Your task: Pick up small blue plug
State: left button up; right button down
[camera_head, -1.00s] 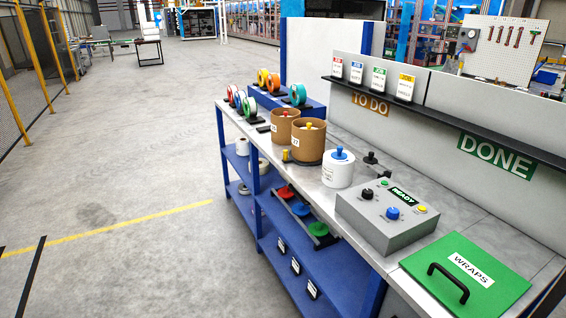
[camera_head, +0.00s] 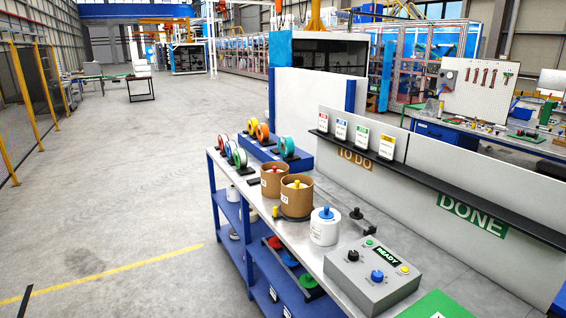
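A small blue plug (camera_head: 326,212) sits upright on top of a white cylinder (camera_head: 323,230) on the workbench (camera_head: 285,238). The cylinder stands between the brown tubs and the grey control box. Neither of my grippers shows in the head view.
Coloured spools (camera_head: 287,147) stand at the bench's far end. A dark fixture (camera_head: 357,214) lies behind the white cylinder. A panel with a black shelf (camera_head: 420,174) backs the bench. Open floor (camera_head: 120,210) lies to the left.

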aim_at(327, 214)
jog(key=i+j+z, duration=0.5)
jog(key=i+j, duration=0.55)
